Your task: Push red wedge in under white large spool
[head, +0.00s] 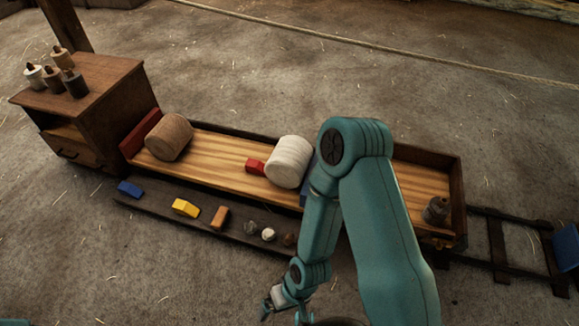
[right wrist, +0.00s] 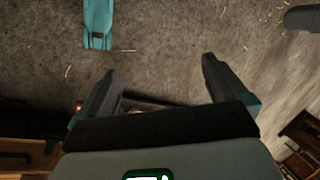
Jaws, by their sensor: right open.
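The white large spool (head: 289,161) lies on its side on the long wooden tray (head: 222,157). The red wedge (head: 255,167) is on the tray just left of the spool, close against its lower side; I cannot tell whether it touches or reaches under it. A blue piece (head: 307,172) shows at the spool's right side, partly hidden by my right arm. My right gripper (head: 272,303) is low in front of the tray, away from wedge and spool. In the right wrist view it (right wrist: 160,66) is open and empty above the floor.
A brown spool (head: 169,136) lies at the tray's left end beside a red block (head: 141,132). A front ledge (head: 160,197) holds blue, yellow and orange pieces and small items. A wooden cabinet (head: 112,100) stands left. My right arm hides part of the tray.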

